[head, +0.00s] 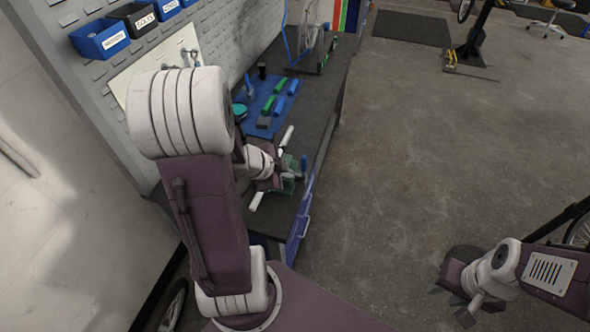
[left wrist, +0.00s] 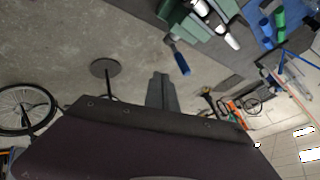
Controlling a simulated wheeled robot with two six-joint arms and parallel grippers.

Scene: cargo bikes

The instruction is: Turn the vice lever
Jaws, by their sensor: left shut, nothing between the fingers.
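The green vice (head: 289,187) stands at the right edge of the dark workbench, largely hidden behind my left gripper in the head view. It also shows at the top of the left wrist view (left wrist: 193,24). Its lever (left wrist: 181,58) has a blue end and sticks out from the vice there; a blue piece, probably that end, shows in the head view (head: 304,162). My left gripper (head: 280,183) is over the vice; its shut, empty fingers also show in the left wrist view (left wrist: 160,88), apart from the lever. My right gripper (head: 474,309) hangs over the floor; its fingers are unclear.
White tube-like ends (head: 287,137) show beside the vice. Green and blue grips (head: 280,100) lie on a blue mat further along the workbench (head: 318,118). A wall panel with blue bins (head: 103,40) rises at the left. The floor (head: 430,150) right of the bench is open.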

